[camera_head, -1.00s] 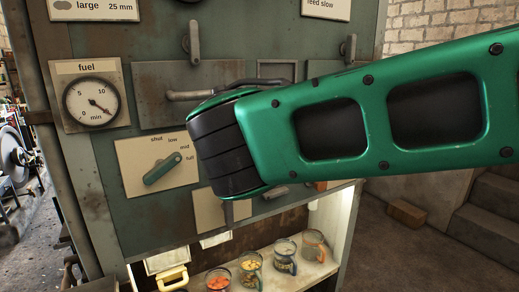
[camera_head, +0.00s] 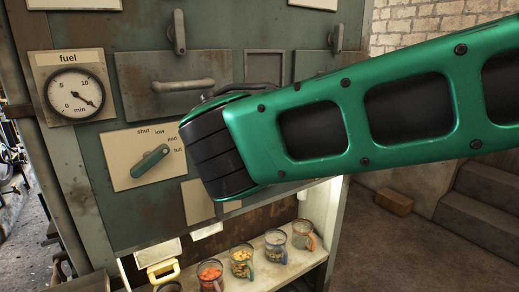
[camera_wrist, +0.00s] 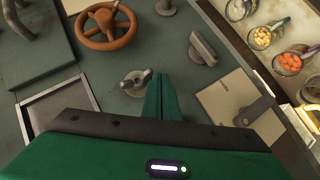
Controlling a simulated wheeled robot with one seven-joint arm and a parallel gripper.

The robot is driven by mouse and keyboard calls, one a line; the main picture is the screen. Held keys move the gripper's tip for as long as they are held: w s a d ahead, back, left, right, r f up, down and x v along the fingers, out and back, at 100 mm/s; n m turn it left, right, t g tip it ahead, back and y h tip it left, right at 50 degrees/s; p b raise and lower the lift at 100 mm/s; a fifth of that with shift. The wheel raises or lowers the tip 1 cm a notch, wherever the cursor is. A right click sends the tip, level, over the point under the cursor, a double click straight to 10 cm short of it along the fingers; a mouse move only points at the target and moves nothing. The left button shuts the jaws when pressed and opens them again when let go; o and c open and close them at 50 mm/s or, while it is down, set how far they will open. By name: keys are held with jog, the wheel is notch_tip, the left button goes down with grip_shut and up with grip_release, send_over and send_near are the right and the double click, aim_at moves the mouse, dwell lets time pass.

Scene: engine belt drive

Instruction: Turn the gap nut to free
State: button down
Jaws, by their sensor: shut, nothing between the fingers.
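A small grey metal wing-type nut (camera_wrist: 136,82) sits on the green panel in the wrist view. It looks like the gap nut, though no label on it can be read. My gripper (camera_wrist: 161,76) is shut and empty, its two green fingers together just right of the nut. I cannot tell whether they touch it. In the head view my green arm reaches in from the right across the panel and hides the nut and my fingertips.
Near the nut are a brown handwheel (camera_wrist: 107,25), a bar handle (camera_wrist: 202,47) and a lever on a pale plate (camera_wrist: 254,110). The head view shows a fuel gauge (camera_head: 74,94), a selector lever (camera_head: 150,160) and a lit shelf with several filled cups (camera_head: 243,262).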

jog(key=shift+a, duration=0.1)
dwell(0.3)
jog(key=s+a, duration=0.4)
jog(key=s, duration=0.8)
jog(key=shift+a, duration=0.3)
dwell(3.2)
